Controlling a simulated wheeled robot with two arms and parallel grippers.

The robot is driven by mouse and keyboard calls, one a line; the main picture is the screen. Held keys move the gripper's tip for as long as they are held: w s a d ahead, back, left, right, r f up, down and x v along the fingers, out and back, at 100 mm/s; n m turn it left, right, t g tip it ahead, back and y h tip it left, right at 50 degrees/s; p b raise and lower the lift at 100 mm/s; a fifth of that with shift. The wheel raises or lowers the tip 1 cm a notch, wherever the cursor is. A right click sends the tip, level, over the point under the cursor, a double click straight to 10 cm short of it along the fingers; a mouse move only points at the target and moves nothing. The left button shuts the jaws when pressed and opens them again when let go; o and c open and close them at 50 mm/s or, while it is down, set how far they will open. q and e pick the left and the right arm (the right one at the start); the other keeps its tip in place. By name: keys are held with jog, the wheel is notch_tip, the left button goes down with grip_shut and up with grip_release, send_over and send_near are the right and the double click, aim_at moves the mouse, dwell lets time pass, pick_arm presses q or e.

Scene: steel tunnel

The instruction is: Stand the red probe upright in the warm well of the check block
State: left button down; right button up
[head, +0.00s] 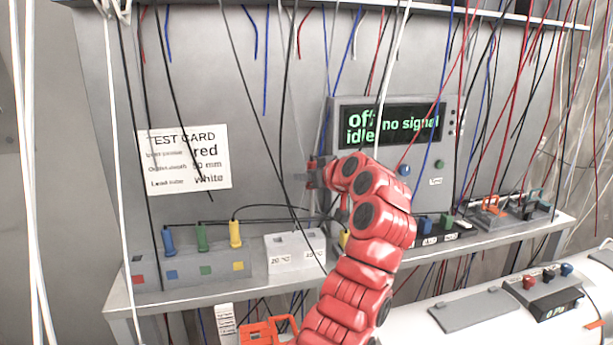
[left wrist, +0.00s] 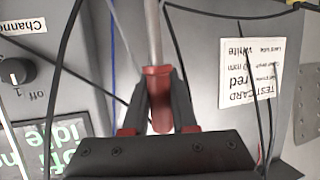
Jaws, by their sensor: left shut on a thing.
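My left gripper (head: 316,174) is raised in front of the grey panel, above the shelf. In the left wrist view it is shut on the red handle of the red probe (left wrist: 160,112), whose grey metal rod (left wrist: 152,35) runs toward the top of that picture. In the head view the probe is hard to make out at the fingers. The white check block (head: 294,262) stands on the shelf, below and slightly left of the gripper, with two temperature labels on its front. The left reads about 20 °C; the right is unclear. My right gripper is not in view.
A grey rack (head: 190,270) left of the block holds blue, green and yellow probes. A display unit (head: 390,130) reads "off", "no signal", "idle". A test card (head: 184,158) is on the wall. Many wires hang before the shelf (head: 190,293). An orange item (head: 265,331) shows below.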

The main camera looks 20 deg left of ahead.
aim_at(311, 192)
pick_arm(q)
notch_tip(311, 192, down, 4)
jog(key=shift+f+b, duration=0.1)
jog(key=shift+b, duration=1)
jog(key=shift+w, duration=0.1)
jog(key=shift+f+b, duration=0.1)
jog(key=shift+b, duration=0.35)
jog(key=shift+b, duration=0.45)
dwell(0.6)
